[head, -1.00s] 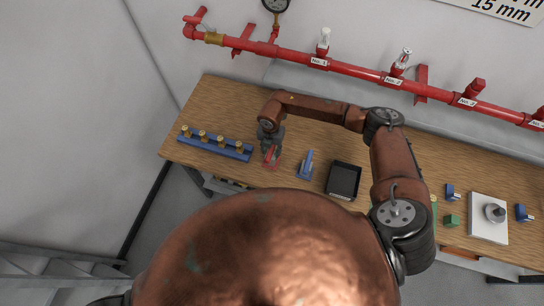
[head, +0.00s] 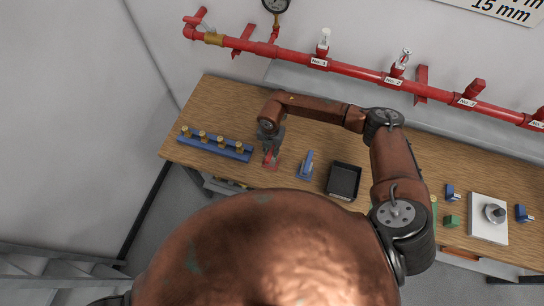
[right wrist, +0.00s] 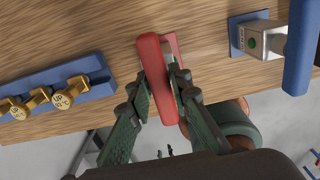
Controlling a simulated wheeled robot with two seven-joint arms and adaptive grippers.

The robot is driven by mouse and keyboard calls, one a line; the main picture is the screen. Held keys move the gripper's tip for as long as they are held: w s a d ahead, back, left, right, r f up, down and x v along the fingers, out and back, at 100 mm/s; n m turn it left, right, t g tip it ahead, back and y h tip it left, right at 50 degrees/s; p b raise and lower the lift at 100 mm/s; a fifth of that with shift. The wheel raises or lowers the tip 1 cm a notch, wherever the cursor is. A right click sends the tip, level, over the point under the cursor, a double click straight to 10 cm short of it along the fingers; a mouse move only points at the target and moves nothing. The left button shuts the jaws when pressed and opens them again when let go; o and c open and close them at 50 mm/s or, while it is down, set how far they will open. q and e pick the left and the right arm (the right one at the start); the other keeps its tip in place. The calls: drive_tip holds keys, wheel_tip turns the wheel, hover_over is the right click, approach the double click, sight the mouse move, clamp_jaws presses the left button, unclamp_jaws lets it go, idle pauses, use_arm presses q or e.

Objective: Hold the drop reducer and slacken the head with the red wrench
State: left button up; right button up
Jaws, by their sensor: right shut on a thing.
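The red wrench (right wrist: 157,78) is between the fingers of my right gripper (right wrist: 164,92), which is shut on its red handle. In the head view my right gripper (head: 270,152) and the red wrench (head: 269,160) are low over the front of the wooden bench. A pink-red piece beside the handle is partly covered. On the red wall pipe (head: 360,71), a head (head: 323,45) rises at label No. 1 and another head (head: 402,59) at No. 2. The drop reducers under them are too small to make out clearly. My left gripper is not in view.
A blue rack (head: 215,144) with several brass heads is left of the gripper. A blue-handled tool (head: 306,165) on a stand and a black tray (head: 343,180) are to the right. Further right is a white plate (head: 488,225). A gauge (head: 275,4) is above the pipe.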

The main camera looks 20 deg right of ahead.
drive_tip(key=shift+r, duration=0.15)
clamp_jaws()
drive_tip(key=shift+r+p, duration=2.65)
drive_tip(key=shift+r, duration=1.25)
